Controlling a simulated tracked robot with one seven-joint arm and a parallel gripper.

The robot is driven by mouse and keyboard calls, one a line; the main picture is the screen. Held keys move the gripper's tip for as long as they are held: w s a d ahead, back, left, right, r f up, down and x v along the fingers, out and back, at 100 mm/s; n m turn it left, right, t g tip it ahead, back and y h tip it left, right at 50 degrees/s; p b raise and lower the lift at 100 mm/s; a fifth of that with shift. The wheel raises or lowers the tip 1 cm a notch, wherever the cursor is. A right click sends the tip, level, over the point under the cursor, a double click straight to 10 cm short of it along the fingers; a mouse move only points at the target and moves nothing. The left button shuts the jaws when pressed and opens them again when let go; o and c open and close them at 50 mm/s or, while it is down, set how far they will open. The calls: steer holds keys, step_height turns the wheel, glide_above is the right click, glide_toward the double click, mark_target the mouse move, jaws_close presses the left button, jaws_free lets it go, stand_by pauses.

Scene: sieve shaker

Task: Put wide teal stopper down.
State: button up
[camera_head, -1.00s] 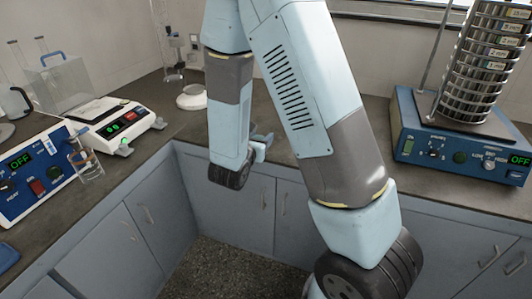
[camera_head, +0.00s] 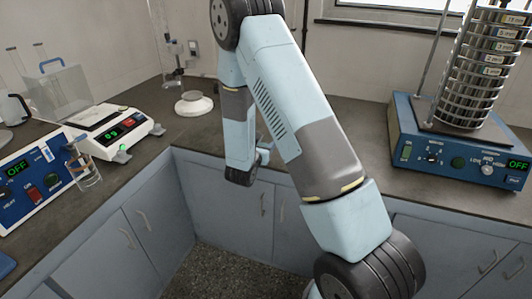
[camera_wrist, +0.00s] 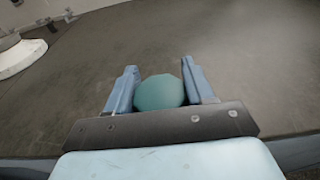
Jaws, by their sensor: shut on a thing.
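The wide teal stopper (camera_wrist: 160,92) is between the two blue fingers of my gripper (camera_wrist: 160,85) in the wrist view. It shows as a rounded teal shape, and my gripper is shut on it. Beyond it is the dark grey-brown bench top (camera_wrist: 240,60); I cannot tell how far the stopper is above it. In the head view my arm hides the stopper and most of my gripper, near the corner of the counter (camera_head: 190,130).
A round white base (camera_head: 194,104) stands in the back corner. The sieve shaker (camera_head: 455,150) stands on the right. The bench around my gripper looks clear.

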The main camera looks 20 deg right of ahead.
steer(key=shift+w+d+f, duration=0.2)
steer(key=shift+w+f, duration=0.1)
steer(key=shift+f, duration=1.55)
steer(key=o, duration=1)
